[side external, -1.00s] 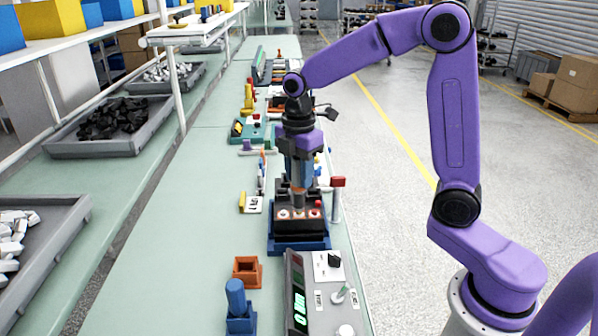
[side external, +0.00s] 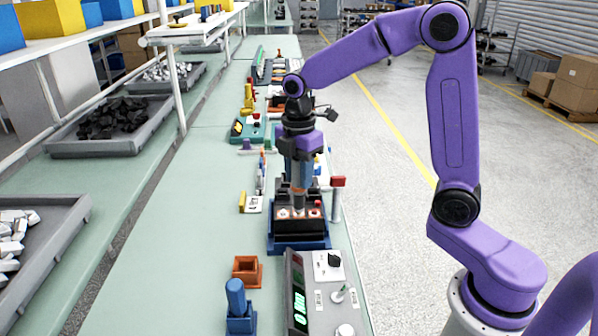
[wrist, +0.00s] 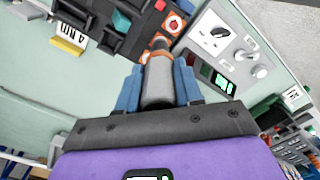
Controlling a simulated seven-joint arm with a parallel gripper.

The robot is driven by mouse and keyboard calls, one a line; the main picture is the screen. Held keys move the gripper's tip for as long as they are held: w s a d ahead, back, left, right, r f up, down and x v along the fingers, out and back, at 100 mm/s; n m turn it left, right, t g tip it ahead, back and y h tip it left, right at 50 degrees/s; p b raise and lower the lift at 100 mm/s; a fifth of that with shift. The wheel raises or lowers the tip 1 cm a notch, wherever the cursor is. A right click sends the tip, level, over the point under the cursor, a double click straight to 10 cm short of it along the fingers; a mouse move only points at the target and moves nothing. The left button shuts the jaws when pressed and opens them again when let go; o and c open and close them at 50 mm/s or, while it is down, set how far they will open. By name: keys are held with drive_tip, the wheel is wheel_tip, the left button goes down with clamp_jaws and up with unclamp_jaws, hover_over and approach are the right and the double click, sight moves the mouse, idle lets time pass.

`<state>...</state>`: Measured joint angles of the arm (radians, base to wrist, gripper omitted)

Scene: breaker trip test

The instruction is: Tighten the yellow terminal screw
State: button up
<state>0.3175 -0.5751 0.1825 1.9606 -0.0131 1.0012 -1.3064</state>
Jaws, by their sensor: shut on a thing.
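My gripper (side external: 300,178) points down over the black breaker block (side external: 298,228), which sits in a blue holder (side external: 300,246). It is shut on a grey cylindrical tool (wrist: 158,88) with an orange ring, held between blue fingers in the wrist view. The tool's narrow end points down at the block's terminal row, between a whitish round terminal (side external: 283,213) and a red spot (side external: 317,204). Whether it touches a screw I cannot tell. A red terminal (wrist: 174,24) lies beside the tip in the wrist view. I cannot make out a yellow screw; the tool may hide it.
A red-topped post (side external: 338,182) stands close on the right. A panel with a green display (side external: 299,300), an orange open box (side external: 247,270) and a blue peg in a stand (side external: 236,298) are in front.

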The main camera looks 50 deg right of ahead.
drive_tip(key=shift+f, duration=0.6)
idle(1.6)
drive_tip(key=shift+r, duration=0.1)
idle(0.8)
drive_tip(key=shift+r, duration=2.95)
